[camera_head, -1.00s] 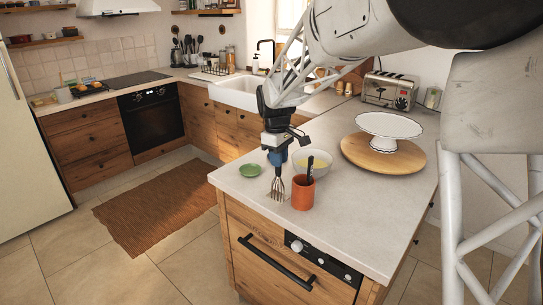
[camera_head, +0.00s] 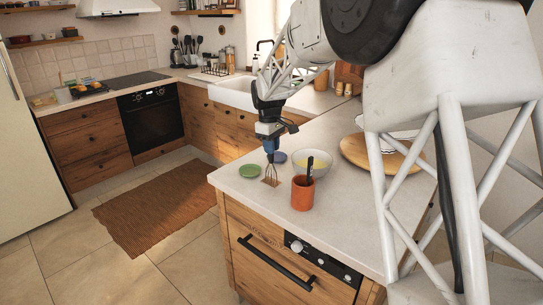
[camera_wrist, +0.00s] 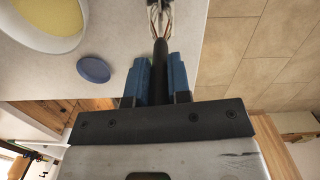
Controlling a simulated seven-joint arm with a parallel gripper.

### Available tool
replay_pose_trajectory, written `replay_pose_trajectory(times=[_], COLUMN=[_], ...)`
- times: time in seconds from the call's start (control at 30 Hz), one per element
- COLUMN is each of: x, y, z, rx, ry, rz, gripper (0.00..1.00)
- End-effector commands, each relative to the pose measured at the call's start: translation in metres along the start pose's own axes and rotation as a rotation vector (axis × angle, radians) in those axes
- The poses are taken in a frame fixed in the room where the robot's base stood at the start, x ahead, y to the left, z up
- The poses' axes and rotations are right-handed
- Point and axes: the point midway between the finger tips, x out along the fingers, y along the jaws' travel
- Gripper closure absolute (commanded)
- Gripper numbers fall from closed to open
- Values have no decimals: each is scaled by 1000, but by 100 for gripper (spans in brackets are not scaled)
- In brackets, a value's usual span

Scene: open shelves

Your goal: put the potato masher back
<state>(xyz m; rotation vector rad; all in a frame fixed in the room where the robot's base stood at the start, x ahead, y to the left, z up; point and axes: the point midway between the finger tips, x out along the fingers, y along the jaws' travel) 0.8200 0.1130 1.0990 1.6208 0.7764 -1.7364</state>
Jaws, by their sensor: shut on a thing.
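My gripper (camera_head: 270,147) is shut on the potato masher (camera_head: 271,171) and points down over the island counter. I cannot tell whether the head touches the counter. In the wrist view the masher's dark handle (camera_wrist: 160,62) lies between my blue fingers, with the metal head beyond it at the top edge. An orange cup (camera_head: 302,195) with a dark-handled utensil (camera_head: 310,165) in it stands to the right of the masher.
A green dish (camera_head: 250,171) lies left of the masher. A blue dish (camera_head: 279,157) lies behind it, with a white bowl (camera_head: 325,171) of yellow contents to the right. A round wooden board (camera_head: 353,152) is partly hidden behind my arm. The counter's front left edge is close.

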Motion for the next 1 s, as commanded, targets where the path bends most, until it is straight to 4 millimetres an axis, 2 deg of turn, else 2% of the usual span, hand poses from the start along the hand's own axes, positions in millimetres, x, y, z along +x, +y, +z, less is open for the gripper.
replay_pose_trajectory(times=[0.3,0.7,1.0], x=[2,34,35], y=[0,0,0], z=[0,-2,-2], rx=[0,0,0], ry=[0,1,1], rz=[0,1,1], gripper=[100,100,100])
